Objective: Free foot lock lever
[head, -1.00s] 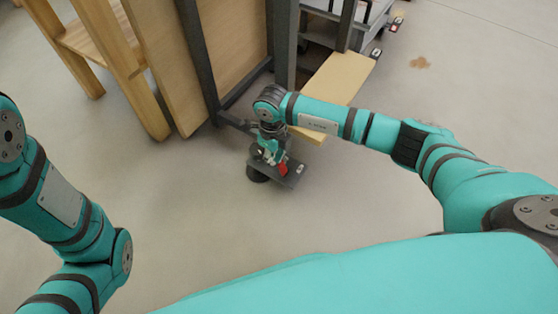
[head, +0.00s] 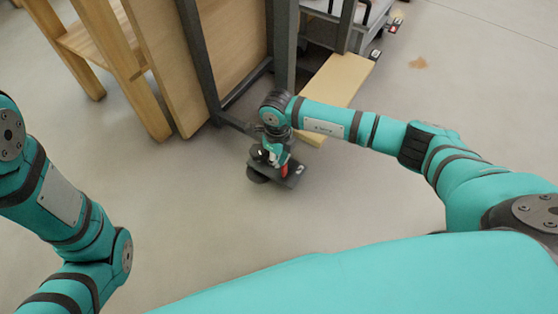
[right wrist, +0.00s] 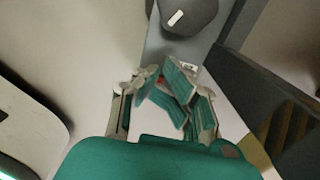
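A small red lever (head: 284,170) shows on a dark grey plate (head: 296,176) low at the foot of the metal frame. A black round foot (head: 262,174) is beside it; a dark rounded part also shows at the top of the right wrist view (right wrist: 190,15). My right gripper (head: 274,154) points down at the lever, just above and beside it. In the right wrist view its finger pads (right wrist: 174,92) are drawn together, with a speck of red just beyond them. I see no lever between the pads; contact is unclear. My left gripper is out of view.
Dark metal posts (head: 285,45) and a wooden panel (head: 232,45) stand just behind the right gripper. A light wooden board (head: 336,80) lies beneath my right forearm. A wooden stand (head: 95,40) is at left. The floor in front is clear.

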